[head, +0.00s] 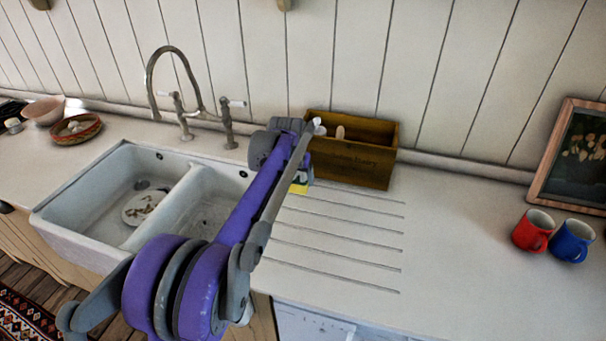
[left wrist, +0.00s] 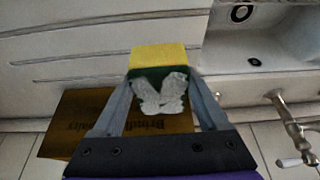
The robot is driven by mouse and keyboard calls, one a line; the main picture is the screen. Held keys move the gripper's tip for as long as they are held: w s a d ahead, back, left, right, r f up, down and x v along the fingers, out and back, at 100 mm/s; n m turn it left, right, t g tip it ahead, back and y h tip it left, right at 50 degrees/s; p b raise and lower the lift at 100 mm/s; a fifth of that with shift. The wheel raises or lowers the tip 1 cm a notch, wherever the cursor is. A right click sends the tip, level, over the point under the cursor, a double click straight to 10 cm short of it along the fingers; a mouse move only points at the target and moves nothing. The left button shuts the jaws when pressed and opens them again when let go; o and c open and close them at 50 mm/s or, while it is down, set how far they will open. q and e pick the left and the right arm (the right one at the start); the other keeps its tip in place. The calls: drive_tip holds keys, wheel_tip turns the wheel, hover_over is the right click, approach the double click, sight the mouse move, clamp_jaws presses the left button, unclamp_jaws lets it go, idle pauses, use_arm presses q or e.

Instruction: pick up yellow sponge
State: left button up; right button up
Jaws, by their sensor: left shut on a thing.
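The yellow sponge (head: 299,188) shows as a small yellow patch below my left gripper (head: 301,176) in the head view, most of it hidden by the gripper and arm. In the left wrist view the sponge (left wrist: 160,57) has a yellow body and a dark green side. It sits between the fingertips of my left gripper (left wrist: 160,88), which is shut on it. I cannot tell whether the sponge touches the counter. My right gripper is not in view.
A wooden box (head: 362,162) stands just behind and right of the gripper. A double sink (head: 187,208) with a tap (head: 180,110) lies to the left. A red mug (head: 533,231) and a blue mug (head: 572,241) stand far right. The counter between is clear.

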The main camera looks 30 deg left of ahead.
use_arm(q)
drive_tip(key=s+d+b, duration=0.1)
drive_tip(key=s+d, duration=0.2)
drive_tip(key=s, duration=1)
drive_tip(key=shift+s+d, duration=0.15)
drive_tip(key=shift+s, duration=0.25)
